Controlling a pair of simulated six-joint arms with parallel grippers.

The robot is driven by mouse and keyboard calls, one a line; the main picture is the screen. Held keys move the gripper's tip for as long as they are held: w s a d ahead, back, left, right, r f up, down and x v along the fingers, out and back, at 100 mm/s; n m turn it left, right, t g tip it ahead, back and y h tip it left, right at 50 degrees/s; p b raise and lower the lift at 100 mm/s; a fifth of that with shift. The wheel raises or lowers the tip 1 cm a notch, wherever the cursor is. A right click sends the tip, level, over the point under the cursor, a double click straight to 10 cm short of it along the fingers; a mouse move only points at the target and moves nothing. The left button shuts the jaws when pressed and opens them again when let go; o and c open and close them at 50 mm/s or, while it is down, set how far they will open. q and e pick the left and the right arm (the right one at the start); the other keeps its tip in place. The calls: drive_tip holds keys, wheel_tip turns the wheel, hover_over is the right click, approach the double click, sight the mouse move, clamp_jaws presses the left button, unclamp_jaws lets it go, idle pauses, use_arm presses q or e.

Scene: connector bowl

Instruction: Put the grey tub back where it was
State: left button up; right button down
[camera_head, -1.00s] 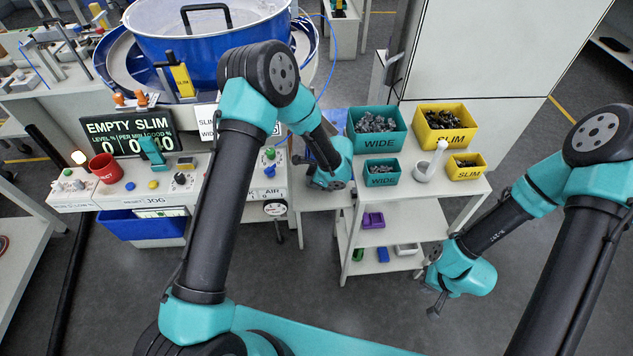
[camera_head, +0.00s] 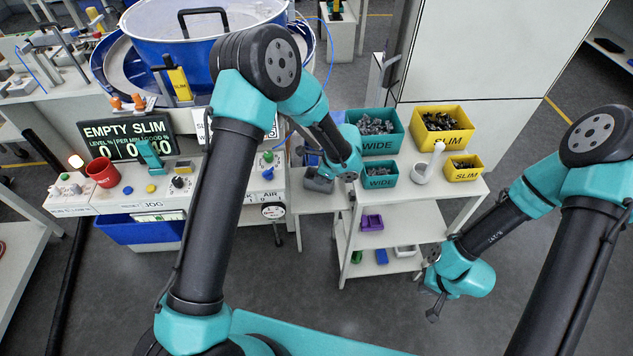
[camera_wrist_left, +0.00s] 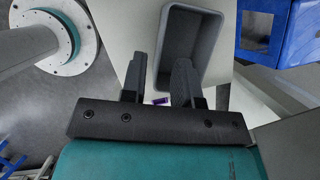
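The grey tub (camera_head: 316,184) sits on a pale surface between the control bench and the shelf cart, partly hidden by my left arm in the head view. In the left wrist view the grey tub (camera_wrist_left: 199,40) looks empty. My left gripper (camera_head: 333,180) is right beside it; in the wrist view its fingers (camera_wrist_left: 160,75) are apart, with the tub's near left edge appearing between them. I cannot tell whether they touch it. My right gripper (camera_head: 434,306) hangs in front of the shelf cart, away from the tub; its fingers are too small to judge.
Teal WIDE bins (camera_head: 381,177) and yellow SLIM bins (camera_head: 443,125) stand on the shelf cart, with a white holder (camera_head: 424,170) between them. A blue bowl feeder (camera_head: 205,45) stands behind the bench.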

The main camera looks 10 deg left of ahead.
use_arm(q)
drive_tip(key=v, duration=0.6)
drive_tip(key=shift+f, duration=0.1)
drive_tip(key=shift+s, duration=0.1)
idle(0.4)
